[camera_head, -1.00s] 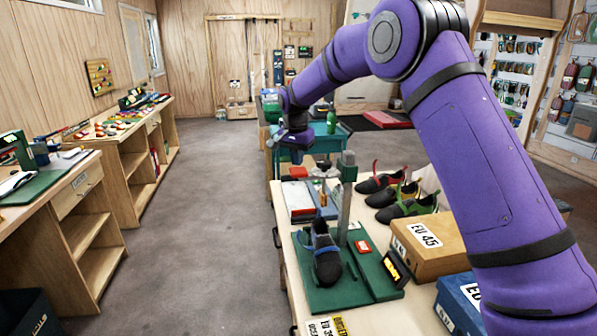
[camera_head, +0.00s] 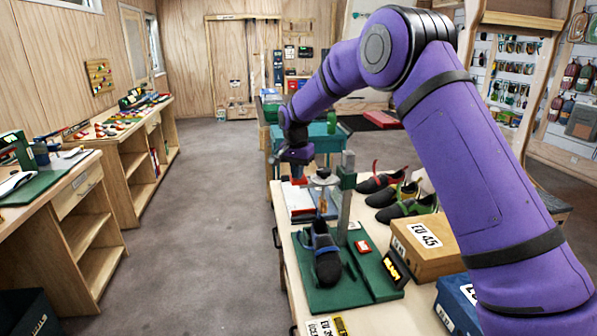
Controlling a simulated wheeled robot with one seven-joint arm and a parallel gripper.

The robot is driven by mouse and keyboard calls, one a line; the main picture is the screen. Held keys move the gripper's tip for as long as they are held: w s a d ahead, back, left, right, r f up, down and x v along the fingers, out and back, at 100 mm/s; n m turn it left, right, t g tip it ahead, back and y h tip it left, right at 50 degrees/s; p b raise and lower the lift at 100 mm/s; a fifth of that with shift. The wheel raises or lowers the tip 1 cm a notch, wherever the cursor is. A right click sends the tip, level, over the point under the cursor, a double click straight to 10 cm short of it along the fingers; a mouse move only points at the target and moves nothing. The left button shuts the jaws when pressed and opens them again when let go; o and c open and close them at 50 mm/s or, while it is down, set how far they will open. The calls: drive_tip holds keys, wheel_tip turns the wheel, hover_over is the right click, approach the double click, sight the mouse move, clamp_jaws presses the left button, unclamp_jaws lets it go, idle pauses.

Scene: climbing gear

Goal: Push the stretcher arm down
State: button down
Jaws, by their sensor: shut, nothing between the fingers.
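The stretcher stands on the workbench, with a green base plate (camera_head: 343,291) and a grey upright post (camera_head: 346,205) topped by a green block. The stretcher arm (camera_head: 323,180) reaches left from the post near its top, above a dark shoe (camera_head: 327,262) with blue trim on the base. A thin brownish part hangs from the arm toward the shoe. My gripper (camera_head: 298,173) is shut and empty, up and left of the arm's end. Its fingertips are small and dark, and I cannot tell whether they touch the arm.
Shoes (camera_head: 405,208) and a brown EU 45 box (camera_head: 428,249) stand right of the stretcher. A blue box (camera_head: 457,303) is at the near right. Red and grey boxes (camera_head: 299,205) lie behind the shoe. Open floor is on the left.

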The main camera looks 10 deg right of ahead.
wheel_tip(320, 180, down, 11)
drive_tip(key=s+a, duration=0.1)
drive_tip(key=s, duration=0.1)
drive_tip(key=shift+s+a, duration=0.2)
drive_tip(key=shift+a, duration=0.2)
idle(0.7)
drive_tip(key=shift+r, duration=0.2)
wheel_tip(320, 180, up, 10)
drive_tip(key=shift+s+a+r, duration=0.25)
drive_tip(key=shift+s+a, duration=0.05)
drive_tip(key=shift+s, duration=0.1)
idle(0.3)
